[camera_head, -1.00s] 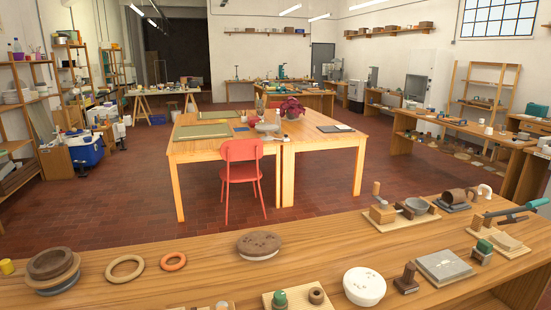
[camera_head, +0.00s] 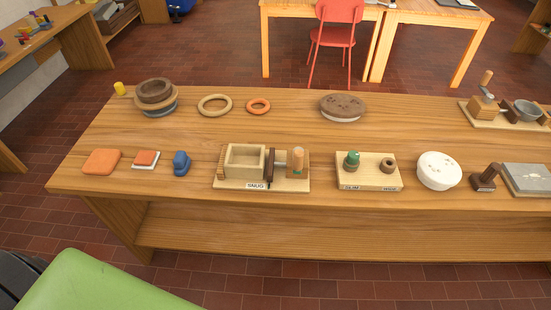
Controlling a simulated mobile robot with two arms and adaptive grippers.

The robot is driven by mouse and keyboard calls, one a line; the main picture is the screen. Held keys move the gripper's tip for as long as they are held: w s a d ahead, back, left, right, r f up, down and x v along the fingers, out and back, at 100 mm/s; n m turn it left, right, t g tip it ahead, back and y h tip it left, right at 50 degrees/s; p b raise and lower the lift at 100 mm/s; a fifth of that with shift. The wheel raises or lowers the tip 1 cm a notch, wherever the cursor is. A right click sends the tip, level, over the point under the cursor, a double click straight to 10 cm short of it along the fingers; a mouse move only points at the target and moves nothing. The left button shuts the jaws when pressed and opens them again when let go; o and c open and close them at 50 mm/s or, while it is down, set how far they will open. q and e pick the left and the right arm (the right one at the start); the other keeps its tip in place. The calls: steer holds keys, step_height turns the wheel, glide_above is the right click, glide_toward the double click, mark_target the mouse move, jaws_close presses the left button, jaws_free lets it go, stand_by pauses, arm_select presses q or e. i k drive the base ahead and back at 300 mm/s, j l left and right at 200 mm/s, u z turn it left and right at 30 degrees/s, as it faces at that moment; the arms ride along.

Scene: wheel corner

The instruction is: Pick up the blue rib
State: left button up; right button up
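A small blue piece, which looks like the blue rib (camera_head: 181,163), is on the wooden bench (camera_head: 330,120), near its front edge and left of the middle. It looks lumpy, with a raised part; its exact shape is too small to tell. To its left lie a small orange piece on a white-edged block (camera_head: 146,159) and a flat orange piece (camera_head: 102,162). Neither of my grippers shows in the head view.
Right of the blue piece is a board with an open wooden box and a label (camera_head: 262,186). Behind are a tan ring (camera_head: 214,105), an orange ring (camera_head: 258,106) and stacked round pieces (camera_head: 156,98). A green surface (camera_head: 105,285) fills the bottom left.

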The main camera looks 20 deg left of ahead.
mark_target(181, 162)
steer(key=u, duration=1.4)
